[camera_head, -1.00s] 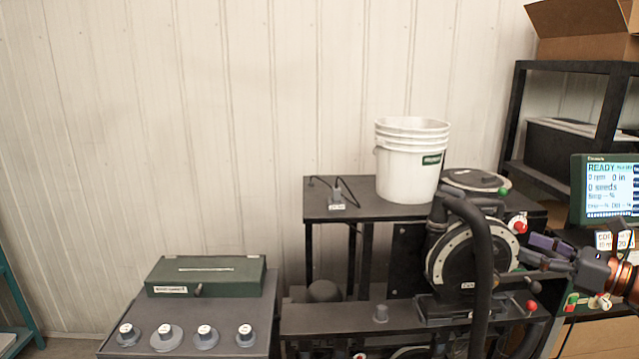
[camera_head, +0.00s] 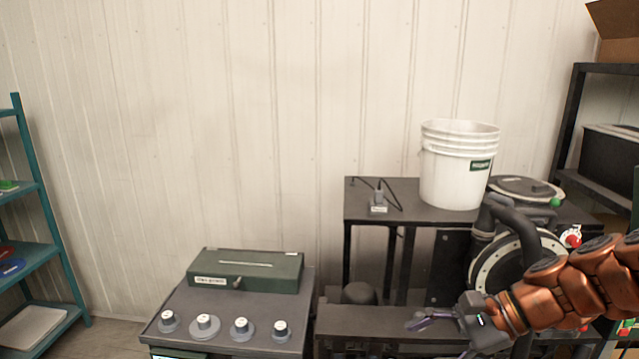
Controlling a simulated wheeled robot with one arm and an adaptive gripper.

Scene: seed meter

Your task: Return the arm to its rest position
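My gripper (camera_head: 446,327) is at the lower right, at the end of my copper-coloured arm that reaches in from the right edge. A purple finger points left, over the black bench of the seed meter stand. A second finger shows only partly near the bottom edge, so the opening between them is unclear. I see nothing held in it. The seed meter (camera_head: 502,262), a round dark housing with a pale ring, stands behind the arm and is partly covered by it.
A white bucket (camera_head: 456,168) stands on the black stand's top (camera_head: 407,208) beside a small cabled device (camera_head: 378,201). A green box (camera_head: 247,270) sits on a grey cabinet with several knobs (camera_head: 241,328). A teal shelf (camera_head: 50,225) is at left, a black rack (camera_head: 568,125) at right.

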